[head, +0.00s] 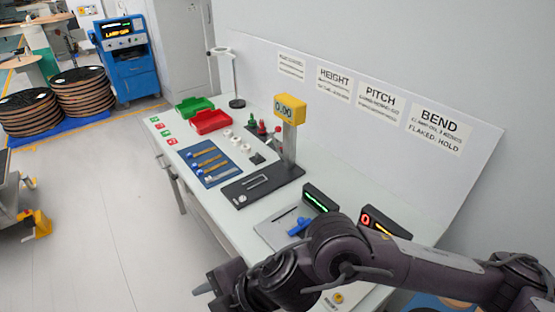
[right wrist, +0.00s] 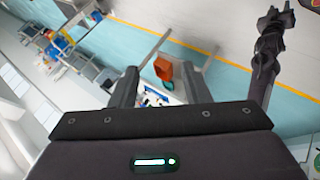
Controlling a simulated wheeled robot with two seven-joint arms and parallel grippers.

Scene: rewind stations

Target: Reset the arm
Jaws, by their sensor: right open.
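A grey plate (head: 275,232) with a dark slot lies at the near end of the bench, and a small blue handle (head: 298,227) sits on it. My right arm crosses the front of the bench and hides part of this area. My right gripper (head: 208,285) is low at the bench's front side, left of the blue handle and apart from it; its fingertips are hard to make out there. In the right wrist view my right gripper (right wrist: 160,78) has its fingers spread with nothing between them. A dark jointed arm, seemingly my left, stands at right there; its gripper (right wrist: 276,17) is too small to read.
A green-lit display (head: 320,197) and a display with a red 0 (head: 384,222) stand behind the plate. Farther along are a yellow 0.00 gauge (head: 291,106), a blue tool mat (head: 209,163), and red (head: 210,122) and green bins (head: 193,107).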

